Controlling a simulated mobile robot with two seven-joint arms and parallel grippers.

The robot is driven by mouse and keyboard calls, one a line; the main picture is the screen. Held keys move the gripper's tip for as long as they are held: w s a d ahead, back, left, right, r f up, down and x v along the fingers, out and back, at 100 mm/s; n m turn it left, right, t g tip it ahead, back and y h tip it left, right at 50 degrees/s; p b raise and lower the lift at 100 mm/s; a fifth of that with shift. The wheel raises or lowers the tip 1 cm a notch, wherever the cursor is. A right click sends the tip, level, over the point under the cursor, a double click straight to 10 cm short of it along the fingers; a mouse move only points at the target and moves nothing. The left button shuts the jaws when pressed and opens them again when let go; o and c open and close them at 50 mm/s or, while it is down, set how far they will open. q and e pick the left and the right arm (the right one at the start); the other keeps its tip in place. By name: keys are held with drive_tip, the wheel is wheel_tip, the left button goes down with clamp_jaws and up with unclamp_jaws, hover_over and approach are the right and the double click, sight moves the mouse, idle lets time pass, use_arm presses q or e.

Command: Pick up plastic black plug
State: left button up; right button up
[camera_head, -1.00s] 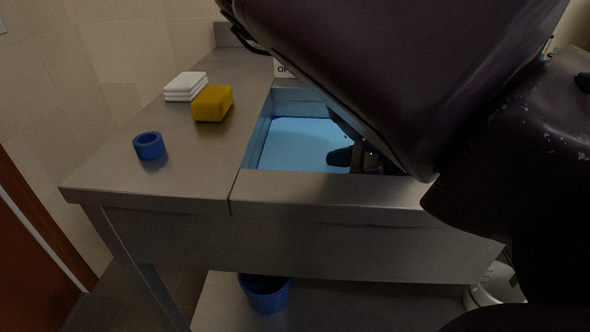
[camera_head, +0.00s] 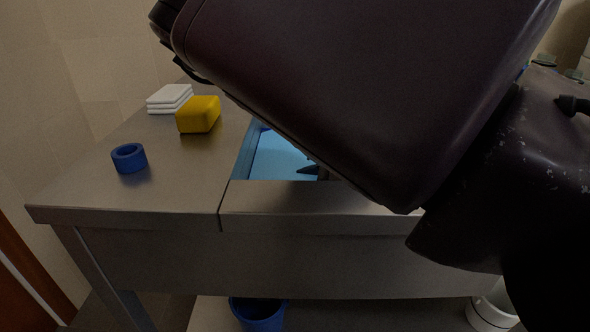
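No black plastic plug can be made out; the arm hides most of the blue-lined tank (camera_head: 272,160). My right arm comes in from the right and crosses the tank. Only a small dark tip of my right gripper (camera_head: 309,170) shows inside the tank, just behind its front rim. The rest of that gripper is hidden by the arm and the rim, so its opening and anything in it cannot be seen. My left gripper is out of view.
On the steel counter left of the tank are a blue ring (camera_head: 129,158), a yellow sponge-like block (camera_head: 198,114) and a stack of white cloths (camera_head: 169,98). A blue bucket (camera_head: 258,313) and a white round container (camera_head: 492,309) stand below. The counter's front left is clear.

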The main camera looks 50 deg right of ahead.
drive_tip(key=c, duration=0.9)
drive_tip(key=shift+r, duration=0.1)
drive_tip(key=shift+c, duration=0.2)
